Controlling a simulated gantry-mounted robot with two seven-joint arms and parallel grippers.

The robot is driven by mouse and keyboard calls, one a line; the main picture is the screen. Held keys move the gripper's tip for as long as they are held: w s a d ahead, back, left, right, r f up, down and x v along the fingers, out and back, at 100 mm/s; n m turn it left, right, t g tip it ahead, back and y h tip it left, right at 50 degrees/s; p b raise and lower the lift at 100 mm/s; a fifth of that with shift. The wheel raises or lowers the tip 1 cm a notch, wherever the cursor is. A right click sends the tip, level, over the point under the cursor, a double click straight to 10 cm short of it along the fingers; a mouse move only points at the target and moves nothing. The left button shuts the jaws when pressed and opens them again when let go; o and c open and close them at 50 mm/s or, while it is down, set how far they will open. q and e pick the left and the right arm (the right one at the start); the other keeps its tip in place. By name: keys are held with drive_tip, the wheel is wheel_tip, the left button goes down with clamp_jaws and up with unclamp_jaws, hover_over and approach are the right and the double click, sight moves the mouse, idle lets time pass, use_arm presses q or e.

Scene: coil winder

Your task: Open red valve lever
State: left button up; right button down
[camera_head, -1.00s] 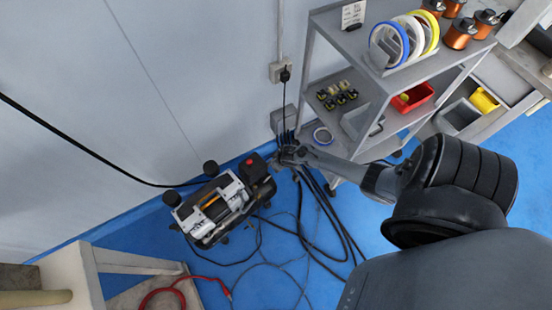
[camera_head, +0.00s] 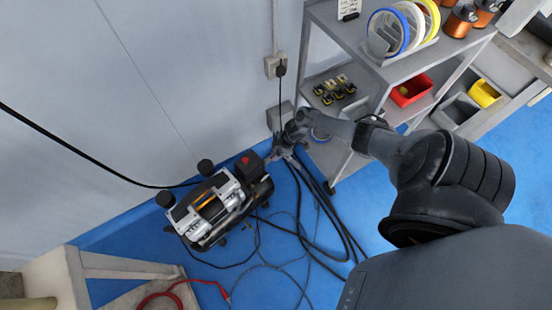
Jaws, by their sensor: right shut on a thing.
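The compressor (camera_head: 218,205) stands on the blue floor by the wall, with a red knob (camera_head: 246,160) on the black box at its right end. My right gripper (camera_head: 276,156) is at that right end, just right of the black box. It is shut on a small part there, which appears to be the red valve lever. The lever itself is hidden by the fingers and too small to make out. My right arm comes in from the lower right. My left gripper is not in view.
A grey shelf cart (camera_head: 388,72) with spools, tape rolls and a red bin (camera_head: 410,90) stands close to my right forearm. Black cables (camera_head: 318,207) run over the floor below the gripper. A red hose (camera_head: 165,295) lies at the lower left. A wall box (camera_head: 279,117) is behind my wrist.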

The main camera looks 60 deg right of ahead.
drive_tip(key=n+b, duration=0.1)
drive_tip(key=b, duration=0.1)
drive_tip(key=w+d+n+g+b, duration=0.1)
drive_tip(key=n+b, duration=0.1)
drive_tip(key=n+y+b, duration=0.1)
drive_tip(key=n+b, duration=0.1)
drive_tip(key=shift+w+d+f+g+b, duration=0.2)
drive_tip(key=shift+w+f+g+b, duration=0.05)
drive_tip(key=shift+f+g+b, duration=0.1)
drive_tip(key=shift+w+d+r+n+g+b, duration=0.15)
drive_tip(key=shift+n+g+b, duration=0.1)
drive_tip(key=shift+n+b, duration=0.65)
drive_tip(key=shift+w+r+b, duration=0.1)
drive_tip(key=shift+b, duration=0.3)
drive_tip(key=c, duration=1.2)
unclamp_jaws()
drive_tip(key=shift+o, duration=0.3)
drive_tip(key=shift+r, duration=0.15)
